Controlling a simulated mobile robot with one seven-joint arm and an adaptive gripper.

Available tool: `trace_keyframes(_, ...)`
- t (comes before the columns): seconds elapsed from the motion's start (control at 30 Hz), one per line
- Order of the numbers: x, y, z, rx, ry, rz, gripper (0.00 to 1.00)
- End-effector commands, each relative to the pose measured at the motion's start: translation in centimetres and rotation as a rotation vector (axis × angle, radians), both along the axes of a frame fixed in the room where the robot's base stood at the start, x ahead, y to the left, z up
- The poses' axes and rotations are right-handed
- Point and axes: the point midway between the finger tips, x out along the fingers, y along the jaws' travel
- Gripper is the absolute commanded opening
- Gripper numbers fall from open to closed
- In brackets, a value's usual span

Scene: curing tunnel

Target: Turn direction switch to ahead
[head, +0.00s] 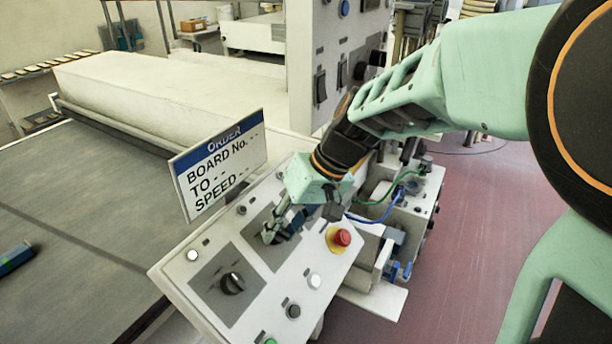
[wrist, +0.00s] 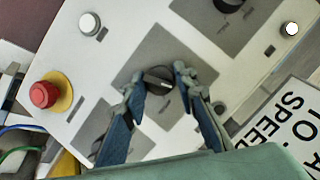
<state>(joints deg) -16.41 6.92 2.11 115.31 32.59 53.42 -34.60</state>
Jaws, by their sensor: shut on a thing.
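A dark rotary switch (wrist: 157,79) sits on a grey plate of the sloped control panel (head: 190,272). It appears to be the direction switch, but its label is not readable. My gripper (head: 275,228) reaches down to the panel from the upper right. In the wrist view its two fingers (wrist: 159,84) stand on either side of the knob and are shut on it. In the head view the fingers hide this switch. A second black rotary switch (head: 232,283) is on a neighbouring grey plate; it also shows in the wrist view (wrist: 228,4).
A red emergency button (head: 342,238) on a yellow ring is close beside my gripper. An order sign (head: 220,163) stands at the panel's left edge. White push buttons (head: 314,281) are near. A tall switch cabinet (head: 325,65) rises behind. A wide dark conveyor belt (head: 85,215) lies left.

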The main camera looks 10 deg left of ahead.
Motion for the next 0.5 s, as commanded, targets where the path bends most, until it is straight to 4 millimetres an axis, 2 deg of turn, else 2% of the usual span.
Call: trace_keyframes(0.5, 0.27, -0.21, -0.18, 0.135, 0.322, -0.352, 0.02)
